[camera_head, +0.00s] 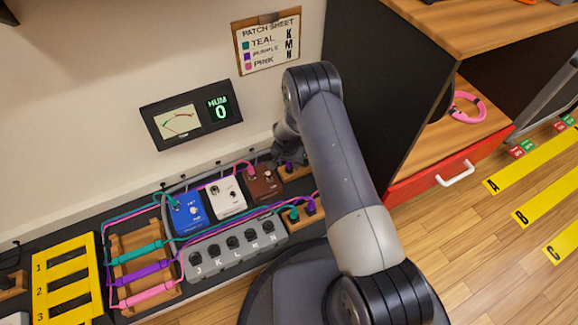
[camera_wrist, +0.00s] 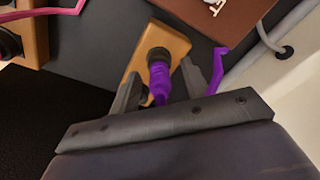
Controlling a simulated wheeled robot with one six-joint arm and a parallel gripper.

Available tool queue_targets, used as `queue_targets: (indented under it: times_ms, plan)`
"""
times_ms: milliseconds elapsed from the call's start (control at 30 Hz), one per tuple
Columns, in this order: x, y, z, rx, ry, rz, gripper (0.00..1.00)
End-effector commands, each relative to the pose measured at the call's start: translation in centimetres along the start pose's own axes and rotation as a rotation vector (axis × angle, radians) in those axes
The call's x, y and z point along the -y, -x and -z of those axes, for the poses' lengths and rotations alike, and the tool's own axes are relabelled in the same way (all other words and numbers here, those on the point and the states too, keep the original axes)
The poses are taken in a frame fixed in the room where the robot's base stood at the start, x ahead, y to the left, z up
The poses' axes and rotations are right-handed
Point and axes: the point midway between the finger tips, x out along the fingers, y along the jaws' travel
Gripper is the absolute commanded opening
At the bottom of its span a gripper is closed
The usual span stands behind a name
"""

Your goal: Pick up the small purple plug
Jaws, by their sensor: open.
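The small purple plug (camera_wrist: 160,78) with a dark collar stands on a wooden block (camera_wrist: 181,44) in the wrist view. A short purple piece (camera_wrist: 218,68) shows to its right; how it joins the plug is hidden. My gripper (camera_wrist: 161,88) is open, with one finger on each side of the plug. I cannot tell whether either finger touches it. In the head view, my gripper (camera_head: 288,148) is low by the wall, just above the wooden block (camera_head: 295,172). The plug is mostly hidden there by my gripper and arm.
A brown pedal (camera_head: 263,183) is left of the block. A nearer wooden block (camera_head: 302,217) holds teal and purple plugs. A grey switch box (camera_head: 232,247) and cables lie left. A black cabinet side (camera_head: 375,85) is close on the right.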

Motion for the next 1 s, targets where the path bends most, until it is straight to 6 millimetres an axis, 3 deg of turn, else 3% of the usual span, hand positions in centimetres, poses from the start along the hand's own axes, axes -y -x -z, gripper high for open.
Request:
queue_targets:
  times_ms: [100, 633, 867, 1000]
  plan:
    - [0.0, 0.1, 0.0, 0.000, 0.000, 0.000, 0.44]
    - [0.0, 0.1, 0.0, 0.000, 0.000, 0.000, 0.00]
    - [0.0, 0.2, 0.0, 0.000, 0.000, 0.000, 0.00]
    - [0.1, 1.2, 0.2, -0.002, 0.000, 0.001, 0.00]
